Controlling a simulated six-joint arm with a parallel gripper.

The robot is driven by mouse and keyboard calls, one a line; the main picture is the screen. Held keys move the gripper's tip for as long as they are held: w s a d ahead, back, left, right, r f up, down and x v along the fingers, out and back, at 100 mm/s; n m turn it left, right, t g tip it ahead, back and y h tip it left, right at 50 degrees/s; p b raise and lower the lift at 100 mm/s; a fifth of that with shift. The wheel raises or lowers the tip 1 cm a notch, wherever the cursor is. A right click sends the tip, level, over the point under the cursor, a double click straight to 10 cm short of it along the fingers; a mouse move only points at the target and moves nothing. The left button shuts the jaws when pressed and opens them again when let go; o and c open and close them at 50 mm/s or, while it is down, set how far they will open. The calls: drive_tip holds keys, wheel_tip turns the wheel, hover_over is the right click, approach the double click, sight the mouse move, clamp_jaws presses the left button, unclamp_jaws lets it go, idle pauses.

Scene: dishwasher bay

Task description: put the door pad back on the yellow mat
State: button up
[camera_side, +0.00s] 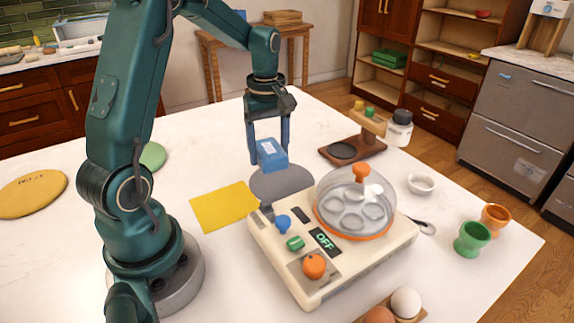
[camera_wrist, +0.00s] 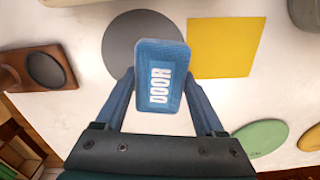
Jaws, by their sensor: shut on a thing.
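The blue door pad (camera_side: 271,155) is held between the two fingers of my gripper (camera_side: 268,142), above the grey round mat. The yellow mat (camera_side: 224,207) lies flat on the white table, to the left of and nearer than the pad in the side view. The yellow mat also shows in the wrist view (camera_wrist: 225,47), to the right of the pad, and its visible surface is bare. My gripper is shut on the pad.
The grey round mat (camera_side: 281,182) lies below the pad. A cream machine (camera_side: 330,245) with a clear dome and OFF display stands in front. A dark wooden stand (camera_side: 352,149) is at the back right. A green round mat (camera_side: 152,156) and a yellow round mat (camera_side: 33,192) lie left.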

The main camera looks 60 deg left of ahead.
drive_tip(key=n, duration=0.1)
hover_over(229, 205)
drive_tip(key=shift+n, duration=0.4)
drive_tip(key=shift+f, duration=3.3)
drive_tip(key=shift+f, duration=0.15)
drive_tip(key=o, duration=1.3)
